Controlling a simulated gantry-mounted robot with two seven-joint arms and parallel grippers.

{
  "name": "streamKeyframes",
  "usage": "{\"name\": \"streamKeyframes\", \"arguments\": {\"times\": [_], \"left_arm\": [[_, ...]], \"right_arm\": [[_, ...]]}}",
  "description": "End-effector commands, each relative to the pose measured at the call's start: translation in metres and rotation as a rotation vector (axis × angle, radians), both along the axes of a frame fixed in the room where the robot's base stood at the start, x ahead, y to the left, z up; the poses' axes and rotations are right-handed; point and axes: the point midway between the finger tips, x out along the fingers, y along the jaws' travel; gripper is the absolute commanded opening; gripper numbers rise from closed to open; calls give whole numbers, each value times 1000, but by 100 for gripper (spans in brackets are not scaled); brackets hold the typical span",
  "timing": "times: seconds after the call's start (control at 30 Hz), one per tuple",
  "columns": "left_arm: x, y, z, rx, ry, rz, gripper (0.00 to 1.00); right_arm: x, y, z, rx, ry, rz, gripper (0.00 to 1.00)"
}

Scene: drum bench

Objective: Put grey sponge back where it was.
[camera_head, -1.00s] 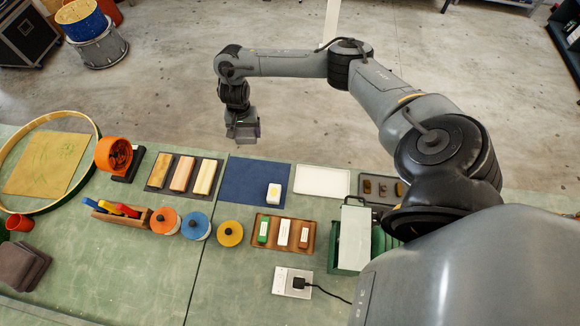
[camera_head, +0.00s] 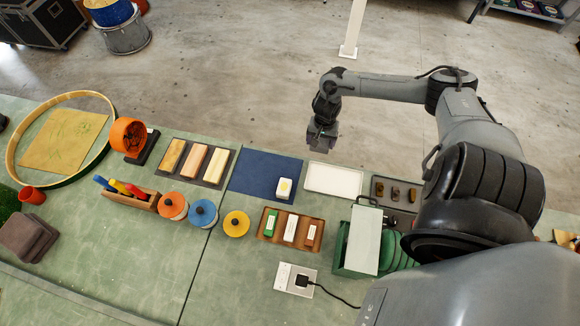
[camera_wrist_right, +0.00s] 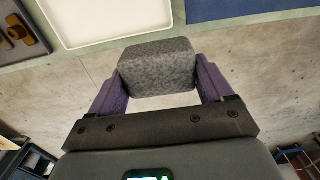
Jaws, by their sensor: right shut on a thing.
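The grey sponge (camera_wrist_right: 158,68) is a speckled block held between the two purple fingers of my right gripper in the right wrist view. In the head view my right gripper (camera_head: 321,140) is beyond the bench's far edge, behind the white tray (camera_head: 333,180). The sponge cannot be made out clearly there. The white tray is empty, and part of it also shows at the top of the right wrist view (camera_wrist_right: 105,40). The blue mat (camera_head: 255,178) lies left of the tray, with a white block with a yellow mark (camera_head: 285,188) on it. My left gripper is not in view.
Right of the white tray is a grey tray (camera_head: 381,201) with several small dark and tan pieces. Nearer stand a wooden tray (camera_head: 273,236) with three blocks and a green box (camera_head: 345,262). Three wooden bars (camera_head: 195,160) lie on a dark mat to the left.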

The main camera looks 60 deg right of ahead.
Motion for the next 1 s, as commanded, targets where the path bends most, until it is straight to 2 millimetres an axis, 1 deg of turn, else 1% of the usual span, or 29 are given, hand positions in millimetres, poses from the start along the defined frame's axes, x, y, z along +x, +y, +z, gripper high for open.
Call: {"name": "streamKeyframes", "arguments": {"times": [0.07, 0.17, 0.5, 0.6, 0.7, 0.8, 0.93, 1.0], "left_arm": [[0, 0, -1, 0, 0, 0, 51], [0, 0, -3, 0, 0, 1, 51], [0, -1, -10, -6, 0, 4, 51], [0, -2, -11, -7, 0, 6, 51], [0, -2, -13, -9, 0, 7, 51], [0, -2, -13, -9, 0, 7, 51], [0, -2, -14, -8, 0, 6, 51], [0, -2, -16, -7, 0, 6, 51]], "right_arm": [[1, 3, -5, 1, -2, -2, 56], [9, 11, -12, 4, -4, -3, 56], [59, 54, -52, 5, -2, -1, 56], [71, 64, -61, 4, -2, 0, 56], [79, 70, -68, 1, -1, -2, 56], [83, 74, -71, 0, -1, -1, 56], [84, 75, -75, 0, 1, 0, 56], [84, 76, -82, 0, 2, 0, 56]]}}
